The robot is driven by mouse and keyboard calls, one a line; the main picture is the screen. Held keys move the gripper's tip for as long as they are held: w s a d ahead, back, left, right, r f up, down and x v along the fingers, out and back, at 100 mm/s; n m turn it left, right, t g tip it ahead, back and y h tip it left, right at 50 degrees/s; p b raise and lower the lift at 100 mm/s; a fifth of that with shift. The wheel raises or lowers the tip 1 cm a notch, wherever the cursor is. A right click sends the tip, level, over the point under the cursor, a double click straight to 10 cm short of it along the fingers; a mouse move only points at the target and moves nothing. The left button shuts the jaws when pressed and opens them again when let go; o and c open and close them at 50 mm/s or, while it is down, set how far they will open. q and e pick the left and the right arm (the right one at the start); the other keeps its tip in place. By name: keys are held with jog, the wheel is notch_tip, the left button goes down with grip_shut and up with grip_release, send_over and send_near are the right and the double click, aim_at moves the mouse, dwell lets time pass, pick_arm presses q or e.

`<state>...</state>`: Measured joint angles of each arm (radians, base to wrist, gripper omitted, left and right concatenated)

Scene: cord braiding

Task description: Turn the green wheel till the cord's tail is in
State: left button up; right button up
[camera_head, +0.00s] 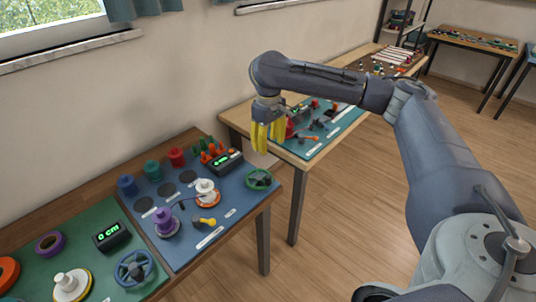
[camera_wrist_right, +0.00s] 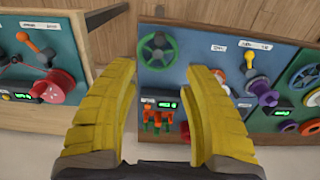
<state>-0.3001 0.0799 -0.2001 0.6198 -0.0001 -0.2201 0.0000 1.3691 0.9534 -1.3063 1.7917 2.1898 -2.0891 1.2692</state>
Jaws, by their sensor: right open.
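The green wheel (camera_head: 259,179) stands at the right end of the blue board (camera_head: 197,238). In the right wrist view the green wheel (camera_wrist_right: 157,50) shows beyond and between the yellow fingers. My right gripper (camera_head: 267,138) hangs above and behind the wheel, apart from it; its fingers are spread and empty, also in the wrist view (camera_wrist_right: 164,72). A thin dark cord (camera_head: 185,201) runs between the purple spool (camera_head: 164,222) and the white spool (camera_head: 206,189) on an orange base. The cord's tail is too small to make out. My left gripper is not in view.
A black box with a green readout (camera_head: 228,162) and orange and green pegs (camera_head: 211,152) stand behind the wheel. A yellow-handled crank (camera_head: 205,221) is at the front. A green board (camera_head: 45,238) lies left. Free air separates this table from the one behind.

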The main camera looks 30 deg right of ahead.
aim_at(269, 176)
notch_tip(269, 176, down, 17)
jog(key=shift+f, duration=0.1)
dwell(0.7)
grip_shut()
dwell(0.4)
dwell(0.8)
